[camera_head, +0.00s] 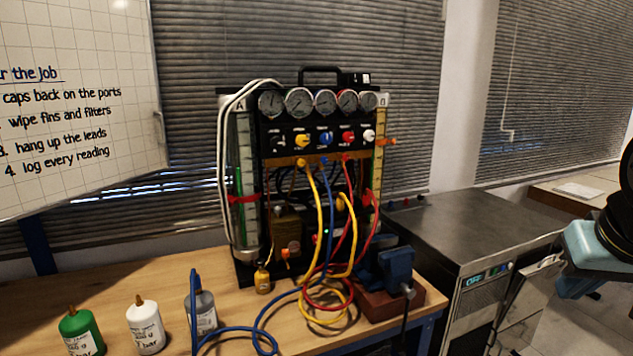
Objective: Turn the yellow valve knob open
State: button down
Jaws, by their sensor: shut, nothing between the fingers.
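The yellow valve knob (302,140) is on the black front panel of the gauge rig (313,118), second from the left in a row of coloured knobs. A black knob (277,143) is to its left and a blue knob (325,138) to its right. Nothing touches or covers the yellow knob. Its exact turn angle is too small to tell. Part of my arm (592,248), teal and black, shows at the right edge, well apart from the rig. My gripper's fingers cannot be made out in the picture.
Yellow, blue and red hoses (318,215) hang in front of the rig below the knobs. A blue vise (388,268) and several bottles (146,326) stand on the wooden bench (125,277). A metal-topped cabinet (470,232) is at right. Space directly before the knobs looks clear.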

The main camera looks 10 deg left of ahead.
aim_at(302, 140)
jog(key=u, duration=1.15)
jog(key=k, duration=0.8)
jog(key=z, duration=0.45)
jog(key=i, duration=1)
jog(key=z, duration=0.05)
